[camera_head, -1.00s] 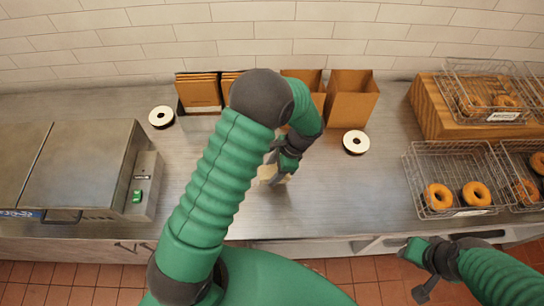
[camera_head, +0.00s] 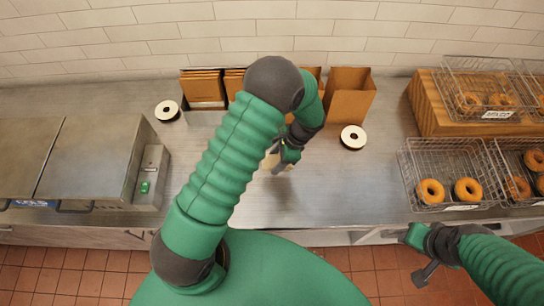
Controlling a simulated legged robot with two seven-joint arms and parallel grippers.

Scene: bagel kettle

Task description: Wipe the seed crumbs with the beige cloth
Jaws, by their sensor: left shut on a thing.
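My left gripper (camera_head: 285,161) is shut on the beige cloth (camera_head: 270,161). It is over the middle of the steel counter, below the paper boxes in the picture. Only a small part of the cloth shows beside the fingers; my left arm and gripper hide the rest. I cannot tell whether the cloth touches the counter. No seed crumbs can be made out; they are too small or hidden. My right gripper (camera_head: 417,259) is at the lower right, off the counter's front edge, with nothing seen in it. Its opening is unclear.
Brown paper boxes (camera_head: 349,97) stand along the wall, partly behind my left arm. Wire baskets (camera_head: 440,157) with bagels are at right, some on a wooden riser (camera_head: 428,115). A metal appliance (camera_head: 95,160) fills the left.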

